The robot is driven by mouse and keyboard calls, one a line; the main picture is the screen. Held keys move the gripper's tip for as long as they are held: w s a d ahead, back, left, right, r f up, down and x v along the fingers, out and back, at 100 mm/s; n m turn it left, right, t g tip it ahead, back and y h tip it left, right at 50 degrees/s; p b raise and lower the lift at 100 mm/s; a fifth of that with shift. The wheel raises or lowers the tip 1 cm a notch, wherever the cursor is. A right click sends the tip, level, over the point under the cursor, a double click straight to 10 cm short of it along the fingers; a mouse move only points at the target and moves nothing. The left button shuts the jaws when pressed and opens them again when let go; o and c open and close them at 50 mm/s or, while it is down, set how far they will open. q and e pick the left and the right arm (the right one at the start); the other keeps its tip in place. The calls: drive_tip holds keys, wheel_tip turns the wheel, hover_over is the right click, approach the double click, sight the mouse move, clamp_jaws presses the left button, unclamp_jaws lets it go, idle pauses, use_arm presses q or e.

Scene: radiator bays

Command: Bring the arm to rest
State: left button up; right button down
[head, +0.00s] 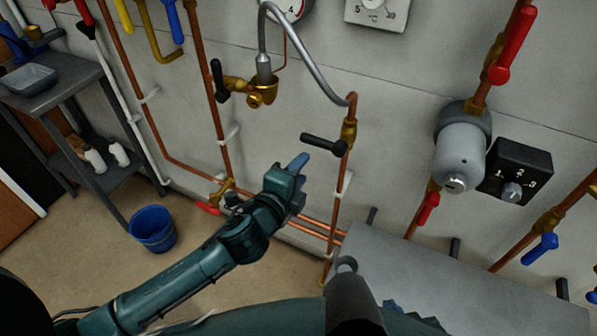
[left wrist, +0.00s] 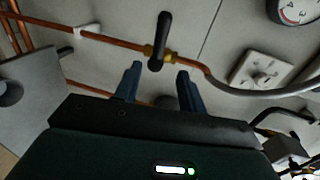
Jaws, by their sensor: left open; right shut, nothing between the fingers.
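My left arm reaches in from the lower left of the head view. Its gripper (head: 300,162) is near a black lever valve (head: 322,143) on a copper pipe. In the left wrist view, the two blue fingers of the left gripper (left wrist: 156,78) are spread with nothing between them. The black lever (left wrist: 160,40) stands just beyond their tips, and I see no contact. A small part of my right gripper (head: 392,305) shows at the bottom of the head view, low in front of the grey radiator; most of it is hidden.
A grey radiator (head: 450,275) fills the lower right. Copper pipes with red and blue levers run along the wall. A grey hose (head: 315,75) bends above the black lever. A shelf (head: 60,85) and a blue bucket (head: 153,228) stand left. Floor between bucket and wall is clear.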

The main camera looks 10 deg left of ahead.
idle(0.4)
use_arm(q)
drive_tip(key=s+a+f+n+g, duration=0.2)
drive_tip(key=s+a+f+n, duration=0.2)
drive_tip(key=s+f+n, duration=0.4)
drive_tip(key=s+a+f+n+g+y, duration=0.1)
drive_tip(key=s+a+f+n+g, duration=0.1)
drive_tip(key=s+f+n, duration=0.6)
drive_tip(key=s+a+n, duration=0.1)
drive_tip(key=s+n, duration=0.1)
drive_tip(key=s, duration=0.1)
drive_tip(key=shift+a+n+y, duration=0.3)
drive_tip(key=shift+a+n, duration=0.05)
drive_tip(key=shift+n, duration=0.05)
drive_tip(key=shift+f, duration=0.1)
